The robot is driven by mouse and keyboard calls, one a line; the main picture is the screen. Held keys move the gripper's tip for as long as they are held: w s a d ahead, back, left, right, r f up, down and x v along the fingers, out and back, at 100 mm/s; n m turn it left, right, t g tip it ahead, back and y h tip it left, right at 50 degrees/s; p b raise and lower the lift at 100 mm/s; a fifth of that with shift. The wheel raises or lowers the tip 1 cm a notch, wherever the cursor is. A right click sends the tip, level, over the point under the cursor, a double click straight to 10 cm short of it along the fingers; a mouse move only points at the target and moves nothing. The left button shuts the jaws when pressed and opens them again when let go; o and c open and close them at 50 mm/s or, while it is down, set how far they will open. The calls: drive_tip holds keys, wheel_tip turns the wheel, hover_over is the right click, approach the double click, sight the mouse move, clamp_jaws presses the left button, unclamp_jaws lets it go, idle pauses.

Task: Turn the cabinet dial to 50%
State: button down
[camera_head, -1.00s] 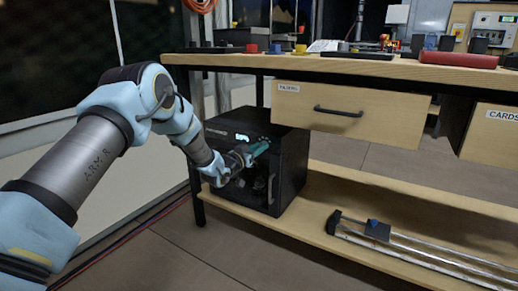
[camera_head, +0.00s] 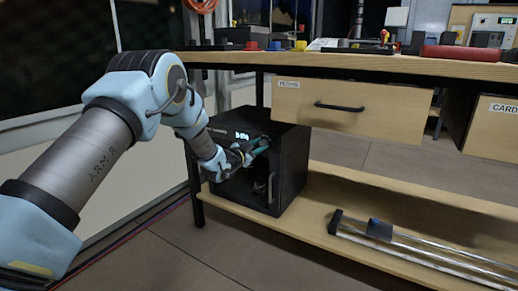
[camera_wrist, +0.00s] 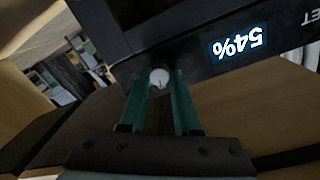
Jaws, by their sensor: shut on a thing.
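The black cabinet (camera_head: 285,170) stands on the bench's lower shelf, partly hidden by my arm. Its lit display (camera_head: 242,135) is small in the head view. In the wrist view the display (camera_wrist: 238,46) appears upside down and reads 54%. The round, light-grey dial (camera_wrist: 158,78) with a dark mark sits on the cabinet's front edge. My gripper (camera_wrist: 159,88) has its two green fingers on either side of the dial, shut on it. In the head view my gripper (camera_head: 258,147) is at the cabinet's upper front, and the dial is hidden there.
The wooden bench top (camera_head: 400,62) and the drawer (camera_head: 350,112) overhang the cabinet at the right. A rail (camera_head: 400,246) lies on the lower shelf to the right. The floor in front is clear.

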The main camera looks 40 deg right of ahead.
drive_tip(key=shift+m, duration=0.5)
drive_tip(key=c, duration=0.6)
unclamp_jaws()
drive_tip(key=p+v, duration=0.1)
drive_tip(key=v, duration=1)
drive_tip(key=shift+d+p, duration=0.1)
drive_tip(key=shift+p, duration=0.3)
